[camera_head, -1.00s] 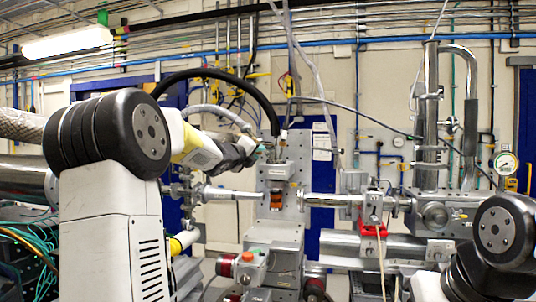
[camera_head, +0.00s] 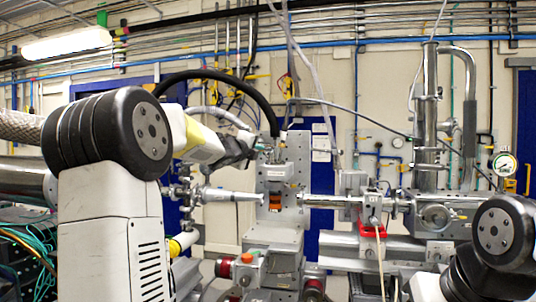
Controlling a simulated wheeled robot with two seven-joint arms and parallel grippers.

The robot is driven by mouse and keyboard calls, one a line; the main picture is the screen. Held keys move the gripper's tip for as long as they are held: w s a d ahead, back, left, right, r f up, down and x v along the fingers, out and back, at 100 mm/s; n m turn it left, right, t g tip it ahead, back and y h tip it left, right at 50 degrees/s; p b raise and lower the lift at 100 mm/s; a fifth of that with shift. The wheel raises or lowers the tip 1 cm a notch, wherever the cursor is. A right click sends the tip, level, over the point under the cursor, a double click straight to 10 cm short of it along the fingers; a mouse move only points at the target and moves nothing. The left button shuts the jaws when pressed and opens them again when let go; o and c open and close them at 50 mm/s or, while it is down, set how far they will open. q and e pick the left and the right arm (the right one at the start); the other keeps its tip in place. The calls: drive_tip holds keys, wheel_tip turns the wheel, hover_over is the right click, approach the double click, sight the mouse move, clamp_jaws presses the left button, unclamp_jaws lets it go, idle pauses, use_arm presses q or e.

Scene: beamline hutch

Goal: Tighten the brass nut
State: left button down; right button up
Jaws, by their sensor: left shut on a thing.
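My left arm comes in from the left, and its dark gripper (camera_head: 261,147) is at the upper left of the grey upright block (camera_head: 275,232) in the middle. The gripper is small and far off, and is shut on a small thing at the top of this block. I cannot make out that thing's shape, and I cannot pick out the brass nut for certain. An orange-brown part (camera_head: 276,201) sits in the block's front, below the gripper. My right gripper is out of view; only part of my right arm shows at the lower right.
A metal beam pipe (camera_head: 232,195) points at the block from the left, and another pipe (camera_head: 330,201) from the right. A red part (camera_head: 372,231) and a steel vessel (camera_head: 436,215) stand to the right. A black hose (camera_head: 225,76) arches above my left wrist.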

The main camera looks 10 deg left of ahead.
use_arm(q)
drive_tip(key=r+n, duration=0.1)
drive_tip(key=n, duration=0.1)
drive_tip(key=shift+d+r+n, duration=0.1)
drive_tip(key=shift+r+n, duration=0.05)
drive_tip(key=shift+n, duration=0.25)
drive_tip(key=n, duration=0.1)
drive_tip(key=r+n, duration=0.1)
drive_tip(key=n, duration=0.1)
drive_tip(key=shift+w+r+n+g, duration=0.1)
drive_tip(key=shift+r+n+g, duration=0.15)
drive_tip(key=shift+n+g, duration=0.05)
drive_tip(key=shift+w+a+r+n+g, duration=0.15)
drive_tip(key=shift+r+n, duration=0.1)
drive_tip(key=shift+n, duration=0.5)
drive_tip(key=shift+s+a+r+n+g, duration=0.1)
drive_tip(key=shift+r+n, duration=0.2)
drive_tip(key=shift+n, duration=0.4)
drive_tip(key=shift+w+a+r+n+g, duration=0.15)
drive_tip(key=shift+r+n, duration=0.1)
drive_tip(key=shift+n, duration=0.5)
drive_tip(key=c, duration=1.6)
unclamp_jaws()
drive_tip(key=shift+o, duration=0.2)
drive_tip(key=shift+s, duration=0.15)
